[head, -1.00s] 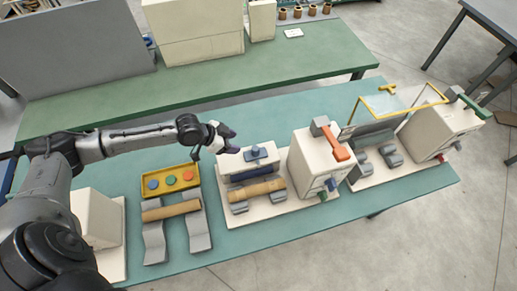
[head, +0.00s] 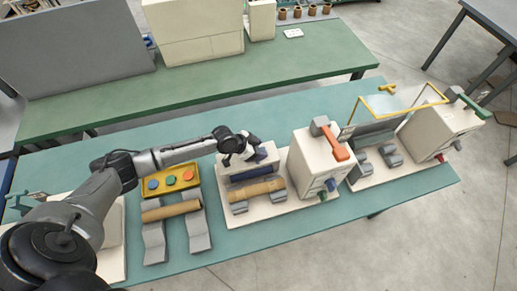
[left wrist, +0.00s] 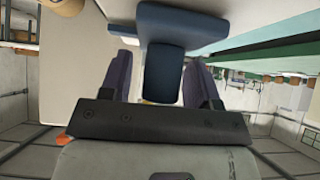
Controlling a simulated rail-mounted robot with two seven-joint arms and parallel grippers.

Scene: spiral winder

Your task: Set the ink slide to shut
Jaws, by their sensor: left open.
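The ink slide is a small blue handle on a blue base on top of the cream ink box. In the left wrist view its blue handle (left wrist: 163,72) stands between my two fingers, with the wider blue block (left wrist: 180,22) beyond it. In the head view my left gripper (head: 248,157) is over the ink box (head: 240,168) and hides most of the slide. My left gripper is open, a finger on each side of the handle; I cannot tell whether either touches it. My right gripper is not in view.
A cardboard tube (head: 257,190) lies in front of the ink box. A cream machine housing with an orange lever (head: 338,148) stands to the right. A yellow tray (head: 160,183) of coloured discs lies left. The teal table (head: 265,240) is clear along its front.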

